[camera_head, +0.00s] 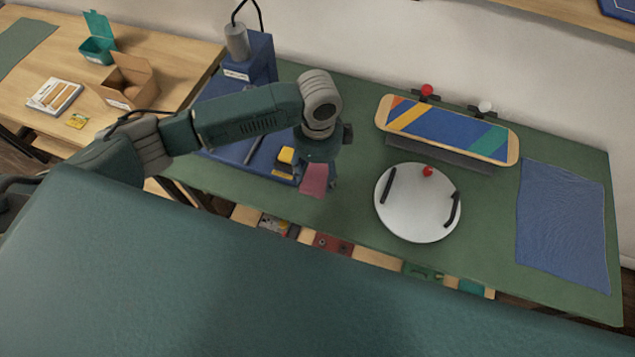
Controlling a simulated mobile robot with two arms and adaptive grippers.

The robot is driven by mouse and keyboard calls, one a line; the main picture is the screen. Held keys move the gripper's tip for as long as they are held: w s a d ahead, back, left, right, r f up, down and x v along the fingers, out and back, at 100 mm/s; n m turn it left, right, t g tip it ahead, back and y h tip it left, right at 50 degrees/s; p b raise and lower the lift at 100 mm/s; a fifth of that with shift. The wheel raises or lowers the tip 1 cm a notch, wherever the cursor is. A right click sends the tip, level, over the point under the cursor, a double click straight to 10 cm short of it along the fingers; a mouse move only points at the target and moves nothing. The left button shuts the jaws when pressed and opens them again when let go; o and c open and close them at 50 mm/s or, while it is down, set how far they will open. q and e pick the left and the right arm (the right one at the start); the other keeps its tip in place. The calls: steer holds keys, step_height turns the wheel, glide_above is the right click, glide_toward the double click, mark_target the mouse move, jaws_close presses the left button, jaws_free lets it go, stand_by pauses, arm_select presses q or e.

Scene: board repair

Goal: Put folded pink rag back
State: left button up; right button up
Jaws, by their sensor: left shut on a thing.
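The folded pink rag (314,181) is a small pink rectangle below my left gripper (318,168), over the green workbench mat. My left gripper points down and is shut on the rag; its fingertips are partly hidden by its own wrist. I cannot tell whether the rag touches the mat. My right gripper does not show.
A blue machine (262,60) with a yellow block (286,155) stands left of the gripper. Open drawers (370,257) line the front edge.

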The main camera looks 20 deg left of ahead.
mark_target(318, 174)
arm_select(q)
step_height(318, 174, down, 3)
steer(key=shift+r, duration=0.15)
steer(key=shift+f, duration=0.3)
step_height(318, 174, down, 4)
steer(key=shift+f+p, duration=0.1)
steer(key=shift+p, duration=0.2)
steer(key=shift+f, duration=0.1)
steer(key=o, duration=1.1)
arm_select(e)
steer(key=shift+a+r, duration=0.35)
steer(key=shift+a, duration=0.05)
